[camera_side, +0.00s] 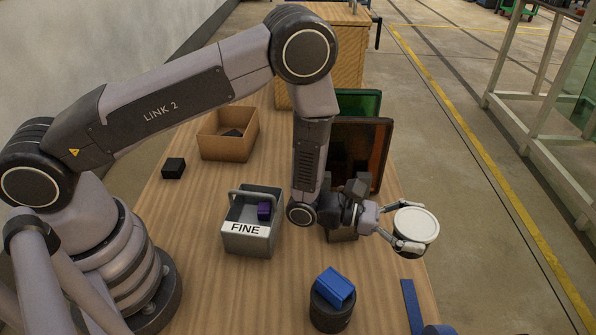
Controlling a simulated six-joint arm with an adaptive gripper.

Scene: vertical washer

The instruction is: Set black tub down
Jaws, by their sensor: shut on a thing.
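The black tub (408,254) has a round white lid or top (416,225); most of its dark side is hidden below that top. My gripper (410,224) is shut on the tub, with one finger at its far side and one at its near side. The tub is held at the right edge of the wooden table (200,285). I cannot tell how high above the table it is.
A grey caddy marked FINE (250,240) holds a purple block (264,211). A blue block (335,285) sits on a black round container (328,312). A cardboard box (228,147), a black block (174,168), orange and green bins (376,140) and a blue strip (411,305) are around.

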